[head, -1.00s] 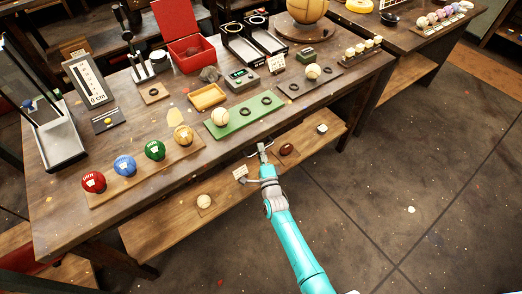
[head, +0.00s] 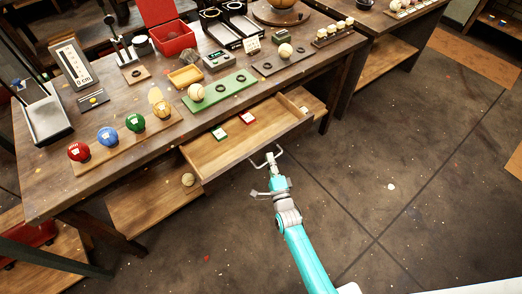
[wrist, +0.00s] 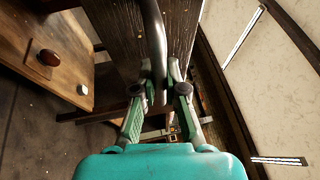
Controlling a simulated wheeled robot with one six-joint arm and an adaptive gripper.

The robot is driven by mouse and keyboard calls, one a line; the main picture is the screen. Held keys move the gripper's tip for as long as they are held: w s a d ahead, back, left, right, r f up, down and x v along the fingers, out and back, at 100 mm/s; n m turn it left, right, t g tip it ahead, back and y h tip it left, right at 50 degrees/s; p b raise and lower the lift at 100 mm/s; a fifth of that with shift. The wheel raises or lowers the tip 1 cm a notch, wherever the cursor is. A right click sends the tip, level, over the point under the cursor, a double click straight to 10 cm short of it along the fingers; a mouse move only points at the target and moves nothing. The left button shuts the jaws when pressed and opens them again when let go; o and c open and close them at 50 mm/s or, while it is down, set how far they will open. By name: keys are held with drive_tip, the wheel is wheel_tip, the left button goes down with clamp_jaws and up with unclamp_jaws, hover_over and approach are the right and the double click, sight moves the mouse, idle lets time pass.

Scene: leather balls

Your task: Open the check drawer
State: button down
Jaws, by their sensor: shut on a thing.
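The check drawer (head: 215,158) juts out from under the front edge of the workbench, open, in the head view. A small green-and-white item (head: 219,133) and a small red-and-white item (head: 247,118) lie inside it. My gripper (head: 266,160) is just in front of the drawer's front panel. In the wrist view, my gripper (wrist: 160,92) is shut on a dark curved bar handle (wrist: 154,38), which passes between the fingers. Dark wood, seemingly the drawer front (wrist: 118,32), lies behind the handle.
The floor (head: 400,150) to the right is clear.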

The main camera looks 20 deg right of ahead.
drive_tip(key=s+d, duration=0.3)
drive_tip(key=s, duration=0.6)
drive_tip(key=c, duration=1.2)
unclamp_jaws()
drive_tip(key=shift+s, duration=0.1)
drive_tip(key=v, duration=1.1)
drive_tip(key=shift+s, duration=0.4)
